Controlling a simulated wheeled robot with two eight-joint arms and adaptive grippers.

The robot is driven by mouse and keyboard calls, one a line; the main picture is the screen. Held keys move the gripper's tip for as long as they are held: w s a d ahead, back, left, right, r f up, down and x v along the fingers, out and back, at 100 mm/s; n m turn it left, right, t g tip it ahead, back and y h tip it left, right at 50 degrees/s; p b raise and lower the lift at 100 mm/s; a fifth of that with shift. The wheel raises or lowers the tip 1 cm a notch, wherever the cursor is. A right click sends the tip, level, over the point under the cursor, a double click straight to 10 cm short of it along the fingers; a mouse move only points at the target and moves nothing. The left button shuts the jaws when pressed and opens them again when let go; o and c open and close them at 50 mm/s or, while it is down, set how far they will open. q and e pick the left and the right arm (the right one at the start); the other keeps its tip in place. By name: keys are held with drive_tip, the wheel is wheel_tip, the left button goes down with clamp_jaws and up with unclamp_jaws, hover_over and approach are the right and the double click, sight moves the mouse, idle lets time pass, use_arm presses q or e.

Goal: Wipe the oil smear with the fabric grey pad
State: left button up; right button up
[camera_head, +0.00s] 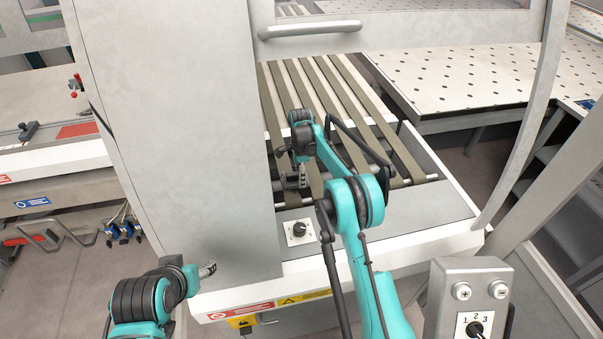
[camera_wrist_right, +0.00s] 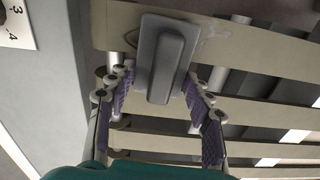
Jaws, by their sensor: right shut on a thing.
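The grey pad (camera_wrist_right: 166,58) is a flat rounded block with a raised bar handle, seen at the top middle of the right wrist view. My right gripper (camera_wrist_right: 160,88) is shut on the pad's handle, with purple finger pads on either side. The pad lies over a beige belt strip (camera_wrist_right: 118,28). A faint glossy oil smear (camera_wrist_right: 213,32) shows on this strip beside the pad, and part of it may be hidden underneath. In the head view my right gripper (camera_head: 297,180) is low over the belts at their left side. My left gripper (camera_head: 208,269) is away at lower left, its opening unclear.
Several belts (camera_head: 335,90) run over rollers, with dark gaps between. The tall grey machine housing (camera_head: 190,130) stands close at left. A rotary switch (camera_head: 299,229) is on the front ledge. A control box (camera_head: 468,300) stands at lower right, and a perforated table (camera_head: 460,60) behind right.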

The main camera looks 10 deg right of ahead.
drive_tip(key=shift+d+f+b, duration=0.1)
drive_tip(key=shift+d+b, duration=0.25)
drive_tip(key=shift+d, duration=1.25)
drive_tip(key=shift+w, duration=0.5)
drive_tip(key=shift+w+p, duration=0.5)
drive_tip(key=shift+w, duration=0.4)
drive_tip(key=shift+s+a+b, duration=0.1)
drive_tip(key=shift+a+b, duration=0.2)
drive_tip(key=shift+a, duration=3.1)
drive_tip(key=shift+d, duration=1.75)
drive_tip(key=shift+d+b, duration=0.35)
drive_tip(key=shift+d, duration=1.25)
